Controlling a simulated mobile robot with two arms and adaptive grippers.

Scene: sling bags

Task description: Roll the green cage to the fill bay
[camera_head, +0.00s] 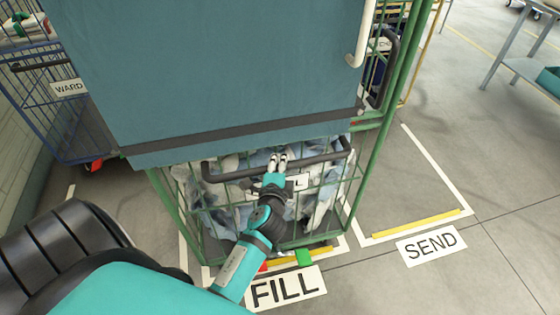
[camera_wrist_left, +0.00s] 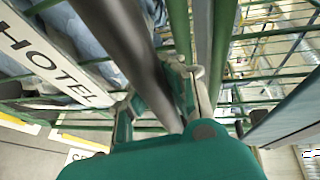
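The green cage (camera_head: 363,186) stands upright behind the FILL sign (camera_head: 285,288) in the head view, with crumpled pale linen (camera_head: 322,195) inside. Its base lies over the white-outlined fill bay, close behind the yellow strip (camera_head: 290,261). A dark push bar (camera_head: 228,176) crosses its near side. My left gripper (camera_head: 278,160) is at the middle of this bar. In the left wrist view, the bar (camera_wrist_left: 128,45) runs between the fingers, beside a HOTEL label (camera_wrist_left: 50,60). Whether the fingers are closed on it is unclear. My right gripper is out of view.
A large teal panel (camera_head: 220,75) hides the cage's upper part. A blue cage (camera_head: 60,110) labelled WARD stands at left. The white-outlined bay beside the SEND sign (camera_head: 431,245) is empty at right. A table (camera_head: 525,66) stands farther right, with open floor before it.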

